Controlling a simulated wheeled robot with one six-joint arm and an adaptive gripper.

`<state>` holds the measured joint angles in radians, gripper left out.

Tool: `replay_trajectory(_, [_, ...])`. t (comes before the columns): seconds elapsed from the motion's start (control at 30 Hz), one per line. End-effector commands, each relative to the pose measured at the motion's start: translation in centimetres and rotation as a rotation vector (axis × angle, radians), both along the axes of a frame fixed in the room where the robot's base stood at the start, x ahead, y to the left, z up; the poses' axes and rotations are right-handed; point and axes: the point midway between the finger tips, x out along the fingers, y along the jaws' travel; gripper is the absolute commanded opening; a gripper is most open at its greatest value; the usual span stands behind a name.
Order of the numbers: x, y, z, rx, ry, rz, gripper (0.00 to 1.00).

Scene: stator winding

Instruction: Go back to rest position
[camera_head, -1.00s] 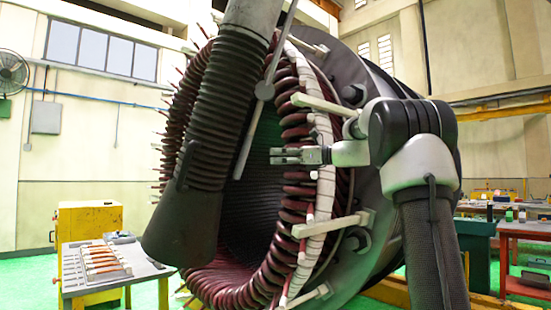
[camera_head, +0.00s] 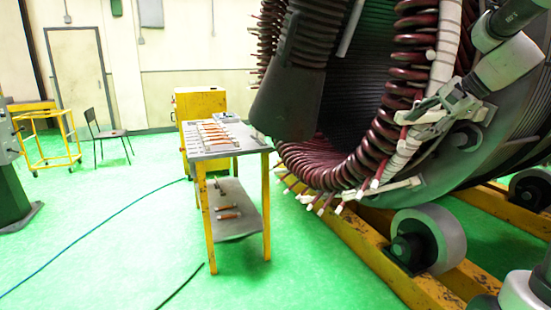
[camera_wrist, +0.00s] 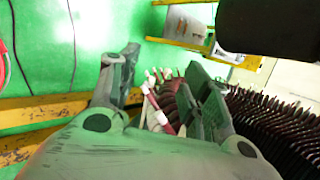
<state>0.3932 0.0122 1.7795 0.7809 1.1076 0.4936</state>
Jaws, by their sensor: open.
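The large stator with dark red coils (camera_head: 385,150) and white-wrapped coil ends fills the right of the head view. My gripper (camera_head: 428,116) is in front of the stator's right rim, fingers tilted down to the left. In the wrist view my gripper (camera_wrist: 163,66) has its two fingers spread apart with nothing between the tips. Red coil ends with white tips (camera_wrist: 160,98) appear behind and between the fingers. Whether the fingers touch the coils cannot be told.
A yellow-legged table (camera_head: 228,155) with copper-coloured parts stands left of the stator. Yellow rails (camera_head: 352,232) and a grey roller (camera_head: 430,240) lie below it. A chair (camera_head: 108,132) and yellow cart (camera_head: 45,140) stand at the back left. Green floor is open, crossed by cables.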

Motion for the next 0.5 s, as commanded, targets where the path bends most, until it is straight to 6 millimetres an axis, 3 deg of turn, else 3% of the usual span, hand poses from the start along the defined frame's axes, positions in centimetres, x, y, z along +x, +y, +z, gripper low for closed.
replay_trajectory(0.03, [-3.3, 0.4, -1.5, -0.122, 0.004, 0.093, 0.48])
replay_trajectory(0.1, [-7.8, 0.5, -3.6, -0.297, 0.013, 0.244, 0.48])
replay_trajectory(0.3, [-19.8, 0.1, -8.0, -0.714, 0.027, 0.681, 0.48])
replay_trajectory(0.4, [-24.2, 0.0, -9.5, -0.846, 0.027, 0.822, 0.48])
replay_trajectory(0.5, [-27.1, 0.3, -10.4, -0.919, 0.012, 0.890, 0.48])
